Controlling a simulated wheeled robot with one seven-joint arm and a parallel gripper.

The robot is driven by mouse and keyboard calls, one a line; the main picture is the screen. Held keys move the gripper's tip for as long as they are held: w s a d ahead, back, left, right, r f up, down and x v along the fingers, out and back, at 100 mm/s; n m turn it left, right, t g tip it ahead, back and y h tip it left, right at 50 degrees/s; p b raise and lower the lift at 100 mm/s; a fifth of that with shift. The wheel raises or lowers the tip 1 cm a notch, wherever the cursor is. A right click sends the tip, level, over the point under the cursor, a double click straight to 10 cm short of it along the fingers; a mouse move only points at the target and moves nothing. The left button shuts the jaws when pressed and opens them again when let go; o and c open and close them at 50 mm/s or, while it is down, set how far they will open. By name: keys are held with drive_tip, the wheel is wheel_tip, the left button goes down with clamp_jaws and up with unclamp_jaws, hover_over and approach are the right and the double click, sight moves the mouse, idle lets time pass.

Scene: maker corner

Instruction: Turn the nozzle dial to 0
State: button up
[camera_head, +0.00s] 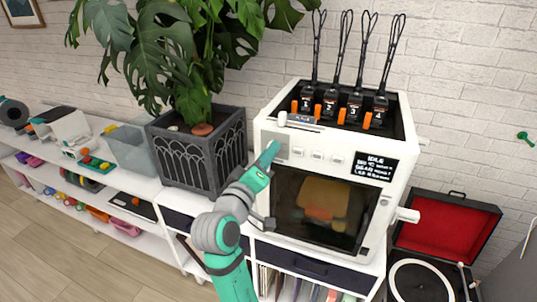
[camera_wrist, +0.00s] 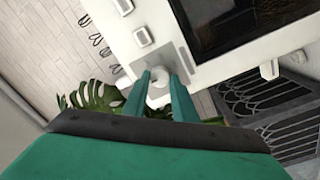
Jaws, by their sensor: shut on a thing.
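The white printer (camera_head: 385,205) stands on the shelf, with a row of small controls along its upper front. My gripper (camera_head: 272,153) reaches the grey panel (camera_head: 283,146) at the left end of that row. In the wrist view, my gripper's two teal fingers (camera_wrist: 160,88) are closed around a small round white knob (camera_wrist: 159,92), apparently the nozzle dial, in front of the grey panel. In the head view the dial is hidden by my gripper. No dial marks or pointer can be read, so its setting cannot be told.
A dark display (camera_head: 374,167) shows "IDLE". Several numbered cartridges (camera_head: 330,103) stand in the printer's top. A plant in a dark planter (camera_head: 203,152) is close on the left. An open record player (camera_head: 440,240) is at the right.

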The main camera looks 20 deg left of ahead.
drive_tip(key=shift+n, duration=0.4)
drive_tip(key=o, duration=1)
drive_tip(key=shift+o, duration=0.2)
drive_tip(key=s, duration=1.1)
drive_tip(key=shift+a+f, duration=0.3)
drive_tip(key=shift+w, duration=0.1)
